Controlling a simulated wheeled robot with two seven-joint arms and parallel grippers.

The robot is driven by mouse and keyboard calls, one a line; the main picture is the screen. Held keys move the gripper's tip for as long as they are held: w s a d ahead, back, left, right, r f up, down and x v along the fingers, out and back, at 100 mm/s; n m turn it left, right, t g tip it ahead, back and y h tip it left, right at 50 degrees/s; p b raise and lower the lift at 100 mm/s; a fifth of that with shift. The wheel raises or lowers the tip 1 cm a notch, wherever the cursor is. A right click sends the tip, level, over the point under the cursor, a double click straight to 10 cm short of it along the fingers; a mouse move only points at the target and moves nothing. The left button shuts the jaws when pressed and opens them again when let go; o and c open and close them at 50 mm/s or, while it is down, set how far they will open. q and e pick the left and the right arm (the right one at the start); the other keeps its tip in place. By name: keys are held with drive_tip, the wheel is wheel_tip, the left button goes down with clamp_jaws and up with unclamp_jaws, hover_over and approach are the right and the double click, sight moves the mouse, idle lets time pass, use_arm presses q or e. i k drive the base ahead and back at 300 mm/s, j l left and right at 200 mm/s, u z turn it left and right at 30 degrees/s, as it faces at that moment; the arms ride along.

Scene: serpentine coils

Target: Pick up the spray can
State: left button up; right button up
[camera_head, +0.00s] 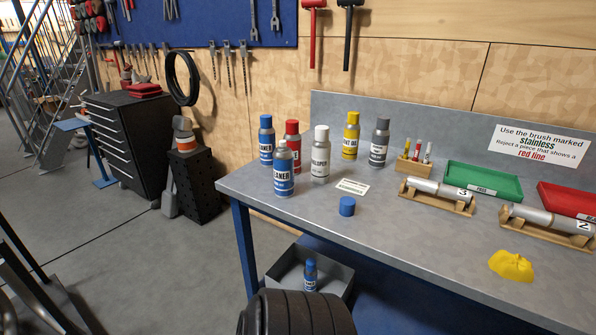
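Several spray cans stand upright on the grey workbench (410,245). A blue can (284,172) is at the front, with a pale top and the letters "ANER" showing. Another blue can (266,140) and a red can (292,146) stand behind it. A silver-grey can (320,155) is to their right. A yellow can (351,136) and a dark grey can (379,143) stand nearer the back panel. A loose blue cap (347,206) rests on the bench. A further blue can (310,276) stands in a grey bin below. Neither gripper is in view.
Numbered metal cylinders (440,190) on wooden cradles, a green tray (484,182), a red tray (568,200) and a yellow cloth (511,265) occupy the right. The grey bin (337,283) is under the bench. A dark ribbed shape (297,313), unclear to me, blocks the bottom edge.

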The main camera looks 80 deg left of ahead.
sight(283, 158)
drive_tip(key=k+l+u, duration=0.1)
drive_tip(key=u, duration=2.5)
